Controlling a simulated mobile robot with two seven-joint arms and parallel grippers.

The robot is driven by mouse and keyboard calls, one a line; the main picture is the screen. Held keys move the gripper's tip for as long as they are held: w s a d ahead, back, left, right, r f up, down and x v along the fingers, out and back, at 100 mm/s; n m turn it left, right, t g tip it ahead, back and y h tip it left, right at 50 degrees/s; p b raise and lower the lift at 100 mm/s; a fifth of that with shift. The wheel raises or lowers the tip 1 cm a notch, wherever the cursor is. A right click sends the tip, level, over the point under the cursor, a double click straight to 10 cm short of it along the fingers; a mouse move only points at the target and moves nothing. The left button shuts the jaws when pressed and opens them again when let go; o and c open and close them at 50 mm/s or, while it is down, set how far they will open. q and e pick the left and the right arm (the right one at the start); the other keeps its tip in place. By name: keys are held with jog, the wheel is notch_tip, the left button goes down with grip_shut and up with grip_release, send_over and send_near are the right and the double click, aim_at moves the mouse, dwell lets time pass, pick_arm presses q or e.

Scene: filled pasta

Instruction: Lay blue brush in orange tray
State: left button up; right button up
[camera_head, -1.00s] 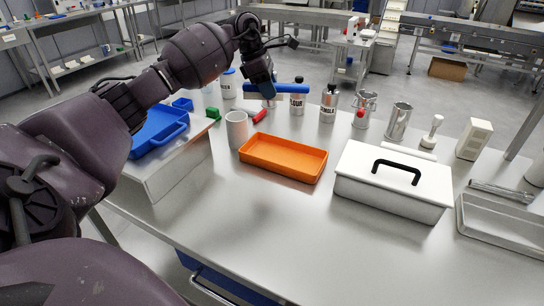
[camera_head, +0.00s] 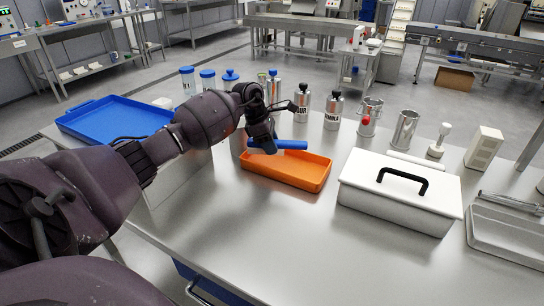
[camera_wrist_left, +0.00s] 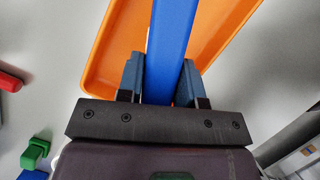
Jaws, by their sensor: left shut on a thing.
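The blue brush (camera_head: 290,144) is held by my left gripper (camera_head: 262,146). It is above the orange tray (camera_head: 316,182), over the tray's back-left part in the head view. In the left wrist view the two fingers of the left gripper (camera_wrist_left: 160,80) are closed on the blue brush (camera_wrist_left: 170,40), and the orange tray (camera_wrist_left: 105,68) lies beneath it. The tray looks empty where its floor shows. The brush's bristles are hidden in both current views. My right gripper is not in view.
A white box with a black handle (camera_head: 400,190) stands right of the tray. Several bottles and metal jugs (camera_head: 404,130) stand behind. A blue tray (camera_head: 115,122) is at the left. A red object (camera_wrist_left: 10,82) and a green one (camera_wrist_left: 35,153) lie nearby. The front tabletop is clear.

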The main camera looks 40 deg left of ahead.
aim_at(271, 164)
pick_arm(q)
notch_tip(271, 164, down, 4)
jog(key=shift+f+b, duration=0.25)
jog(key=shift+b, duration=0.05)
jog(key=shift+r, duration=0.1)
jog(key=shift+f, duration=0.25)
jog(key=o, duration=0.9)
jog(key=shift+r, duration=0.1)
jog(key=shift+r, duration=0.1)
jog(key=shift+r, duration=0.3)
jog(key=p+v, duration=0.1)
jog(key=v, duration=1)
jog(key=shift+s+a+r+p, duration=0.1)
jog(key=shift+r+p, duration=0.15)
jog(key=shift+p, duration=0.1)
